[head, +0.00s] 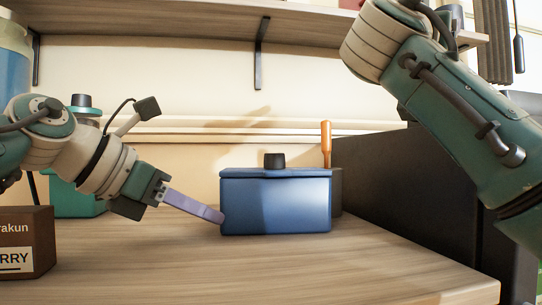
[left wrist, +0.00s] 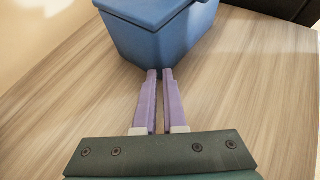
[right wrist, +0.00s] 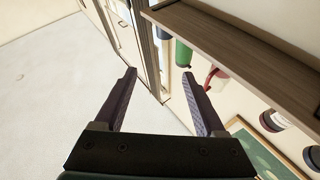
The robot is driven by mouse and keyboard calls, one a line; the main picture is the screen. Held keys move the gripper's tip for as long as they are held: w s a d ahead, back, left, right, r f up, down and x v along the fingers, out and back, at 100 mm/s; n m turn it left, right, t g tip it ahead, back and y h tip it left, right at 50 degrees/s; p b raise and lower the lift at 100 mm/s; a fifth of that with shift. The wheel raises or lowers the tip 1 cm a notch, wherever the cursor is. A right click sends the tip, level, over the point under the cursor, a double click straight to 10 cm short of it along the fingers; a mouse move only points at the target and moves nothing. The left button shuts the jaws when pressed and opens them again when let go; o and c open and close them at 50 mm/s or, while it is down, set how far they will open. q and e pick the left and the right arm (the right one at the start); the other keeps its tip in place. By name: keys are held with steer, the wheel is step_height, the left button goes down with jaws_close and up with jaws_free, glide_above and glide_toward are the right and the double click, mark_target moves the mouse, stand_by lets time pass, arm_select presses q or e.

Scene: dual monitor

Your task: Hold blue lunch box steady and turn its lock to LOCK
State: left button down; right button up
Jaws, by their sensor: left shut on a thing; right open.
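The blue lunch box (head: 275,205) stands upright on the wooden table. Its lock, a dark knob (head: 274,160), sits on top of the lid; its setting cannot be read. My left gripper (head: 220,217) comes in from the left, its purple fingers nearly together at the box's lower left corner. In the left wrist view the fingertips (left wrist: 159,73) meet the bottom corner of the lunch box (left wrist: 160,42), shut on it. My right gripper (right wrist: 163,90) is open and empty, raised away from the box.
A brown box (head: 28,240) stands at the left front. A teal container (head: 75,198) is behind my left arm. A dark pot (head: 337,190) with an orange-handled tool is behind the lunch box, beside a black panel (head: 405,185). A shelf (head: 170,24) hangs above. The table front is clear.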

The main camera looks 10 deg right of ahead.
mark_target(270, 156)
steer(key=w+a+f+n+t+y, duration=0.1)
steer(key=a+f+n+t+y, duration=0.25)
steer(key=a, duration=0.45)
steer(key=a+f+n+t+y, duration=0.2)
steer(key=a+f+n+y, duration=0.15)
steer(key=a, duration=0.35)
steer(key=s+a+f+n+g+y, duration=0.25)
steer(key=a+f+y, duration=0.35)
steer(key=a+f, duration=0.45)
steer(key=shift+t, duration=0.4)
steer(key=x, duration=0.8)
steer(key=d+f+x, duration=0.1)
steer(key=x, duration=0.2)
steer(key=shift+w, duration=0.25)
jaws_close()
